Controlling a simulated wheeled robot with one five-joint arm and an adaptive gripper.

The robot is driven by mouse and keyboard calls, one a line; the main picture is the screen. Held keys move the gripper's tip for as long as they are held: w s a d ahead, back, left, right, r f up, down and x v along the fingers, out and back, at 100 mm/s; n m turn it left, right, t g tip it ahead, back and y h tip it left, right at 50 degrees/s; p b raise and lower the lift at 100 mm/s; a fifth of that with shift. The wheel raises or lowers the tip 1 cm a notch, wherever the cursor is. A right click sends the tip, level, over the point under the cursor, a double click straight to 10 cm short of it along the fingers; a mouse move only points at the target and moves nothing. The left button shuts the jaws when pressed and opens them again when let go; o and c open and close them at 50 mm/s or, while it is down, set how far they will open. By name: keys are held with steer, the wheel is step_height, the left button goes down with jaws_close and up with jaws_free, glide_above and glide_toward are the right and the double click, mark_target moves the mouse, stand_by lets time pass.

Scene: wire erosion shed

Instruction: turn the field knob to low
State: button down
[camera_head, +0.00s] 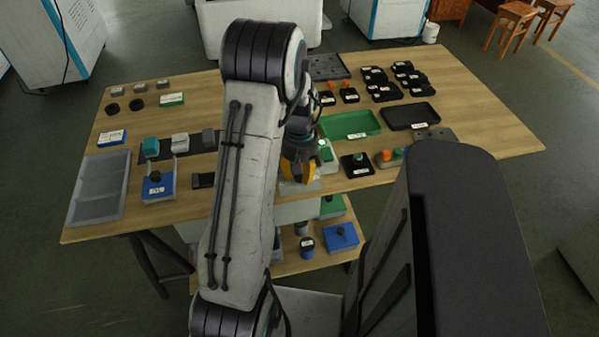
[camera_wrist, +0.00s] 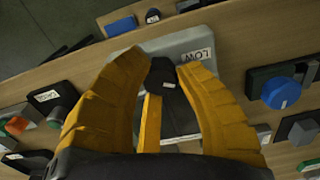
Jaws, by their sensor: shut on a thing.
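The field knob (camera_wrist: 163,72) is dark and sits between the yellow fingers of my gripper (camera_wrist: 160,75) in the wrist view. The fingers close in on it from both sides, so my gripper is shut on it. The knob stands on a light grey box (camera_wrist: 220,40), which has a white LOW label (camera_wrist: 197,57) beside the knob. In the head view my gripper (camera_head: 298,172) points down over the pale box (camera_head: 290,187) near the table's front edge. The knob is hidden there, and I cannot tell which mark it points to.
A lit green lamp (camera_head: 322,142) is close on the right of my gripper. A green tray (camera_head: 350,124) lies behind. A blue box (camera_head: 158,187) and a grey tray (camera_head: 98,188) are at left.

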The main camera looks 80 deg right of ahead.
steer(key=c, duration=1.2)
jaws_free()
steer(key=shift+o, duration=0.2)
steer(key=shift+r, duration=0.1)
step_height(320, 180, up, 12)
